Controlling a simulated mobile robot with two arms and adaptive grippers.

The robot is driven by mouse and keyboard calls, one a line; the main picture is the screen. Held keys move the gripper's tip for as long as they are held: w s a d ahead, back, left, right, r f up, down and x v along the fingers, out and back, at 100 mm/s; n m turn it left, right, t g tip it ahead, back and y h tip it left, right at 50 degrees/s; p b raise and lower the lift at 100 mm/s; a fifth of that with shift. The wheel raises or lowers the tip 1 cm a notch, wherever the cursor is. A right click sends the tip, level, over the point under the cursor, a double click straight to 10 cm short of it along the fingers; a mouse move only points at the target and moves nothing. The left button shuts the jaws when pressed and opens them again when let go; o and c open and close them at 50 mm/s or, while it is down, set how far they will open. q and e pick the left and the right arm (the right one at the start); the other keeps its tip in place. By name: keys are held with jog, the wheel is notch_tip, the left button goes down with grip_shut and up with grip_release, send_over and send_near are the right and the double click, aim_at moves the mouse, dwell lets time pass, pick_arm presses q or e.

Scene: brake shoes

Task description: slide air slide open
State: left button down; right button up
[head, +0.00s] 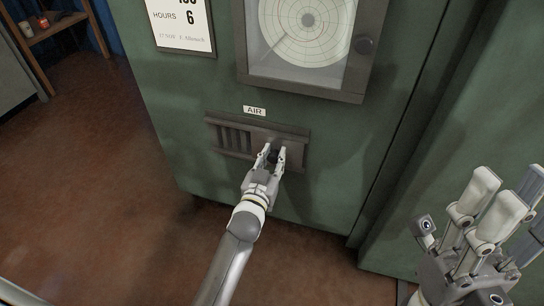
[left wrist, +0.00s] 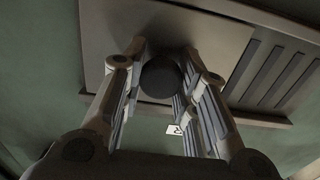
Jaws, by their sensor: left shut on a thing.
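The air slide (head: 262,138) is a grey metal plate in a dark frame low on the green cabinet, under the AIR label (head: 254,111). Several dark slots (head: 234,140) show at its left; the plate covers the right part. A round black knob (left wrist: 162,76) sticks out of the plate. My left gripper (head: 272,153) is shut on the knob, with fingers on both sides of it. In the left wrist view the plate (left wrist: 110,30) lies behind the knob and the slots (left wrist: 270,75) are at the right. My right gripper (head: 482,215) is open and empty, away from the cabinet front.
A wooden shelf (head: 52,28) stands far left. The brown floor (head: 100,180) is clear at left.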

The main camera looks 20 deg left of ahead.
pick_arm(q)
jog(key=c, duration=1.5)
grip_release()
jog(key=shift+d, duration=0.3)
jog(key=o, duration=0.4)
jog(key=shift+s, duration=0.15)
jog(key=shift+s+a, duration=0.1)
jog(key=shift+s, duration=0.2)
jog(key=s, duration=1.1)
jog(key=shift+s+a, duration=0.1)
